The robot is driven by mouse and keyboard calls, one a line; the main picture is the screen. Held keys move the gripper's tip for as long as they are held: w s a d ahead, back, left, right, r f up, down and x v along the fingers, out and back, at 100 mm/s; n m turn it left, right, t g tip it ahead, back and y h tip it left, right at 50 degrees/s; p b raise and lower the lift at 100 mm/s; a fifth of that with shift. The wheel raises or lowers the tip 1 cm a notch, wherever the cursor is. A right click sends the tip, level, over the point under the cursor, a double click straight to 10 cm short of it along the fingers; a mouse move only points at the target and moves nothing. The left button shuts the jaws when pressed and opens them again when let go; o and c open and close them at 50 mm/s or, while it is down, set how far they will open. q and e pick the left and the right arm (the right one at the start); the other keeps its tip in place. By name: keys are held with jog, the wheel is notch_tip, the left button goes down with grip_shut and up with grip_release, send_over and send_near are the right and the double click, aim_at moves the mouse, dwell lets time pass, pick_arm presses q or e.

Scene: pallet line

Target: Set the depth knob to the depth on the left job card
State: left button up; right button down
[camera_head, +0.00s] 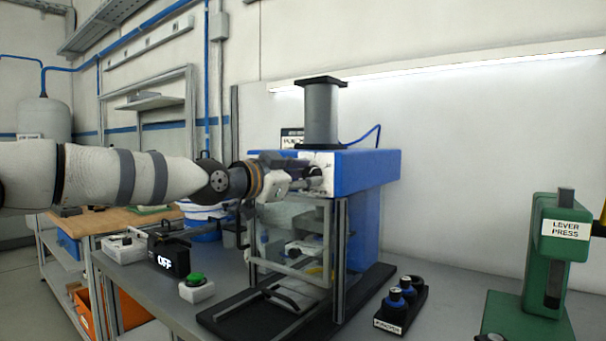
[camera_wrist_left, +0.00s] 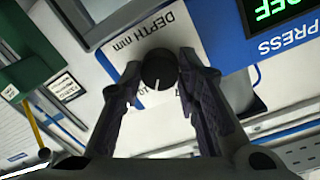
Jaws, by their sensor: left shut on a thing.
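The depth knob (camera_wrist_left: 159,69) is a round black knob with a white pointer line, on a white plate (camera_wrist_left: 205,25) marked "DEPTH mm". In the left wrist view the fingers of my left gripper (camera_wrist_left: 160,66) are closed on both sides of it. The pointer line points down the picture; most scale numbers are hidden by the fingers. In the head view my left gripper (camera_head: 308,177) is at the front of the blue press (camera_head: 362,172), and its arm hides the knob. No readable job card shows.
A green lever press (camera_head: 547,255) stands at the right. The press's guard frame (camera_head: 292,265) is below my gripper.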

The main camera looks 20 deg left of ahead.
pick_arm(q)
jog(key=shift+m+p, duration=0.3)
jog(key=shift+m, duration=1.5)
pick_arm(e)
jog(key=shift+w+r, duration=0.5)
jog(key=shift+t, duration=0.3)
pick_arm(q)
jog(key=o, duration=1.2)
jog(key=shift+c, duration=0.2)
jog(key=v, duration=0.7)
jog(key=shift+s, duration=0.3)
